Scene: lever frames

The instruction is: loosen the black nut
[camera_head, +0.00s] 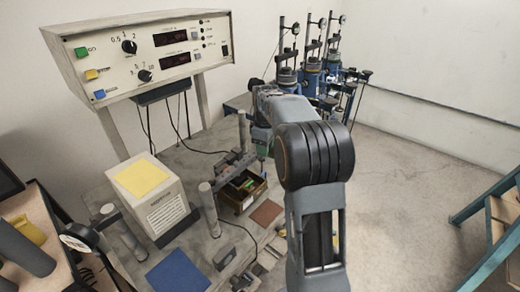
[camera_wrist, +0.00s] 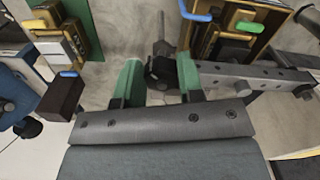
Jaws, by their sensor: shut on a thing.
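In the wrist view my gripper (camera_wrist: 159,72) has its two green fingers apart, with a dark, roundish part between them that I take to be the black nut (camera_wrist: 162,69). The fingers are shut on it. A thin grey rod rises behind it in the picture. The nut's far side and its thread are hidden. In the head view my arm covers the nut and most of the gripper; only a bit of green shows beside the arm.
A drilled grey bar (camera_wrist: 258,78) lies close right of the fingers. Brown blocks with coloured tabs (camera_wrist: 60,40) stand at the left. In the head view a control box (camera_head: 150,50), a white box (camera_head: 155,205) and upright posts (camera_head: 208,208) crowd the bench. Open floor lies at right.

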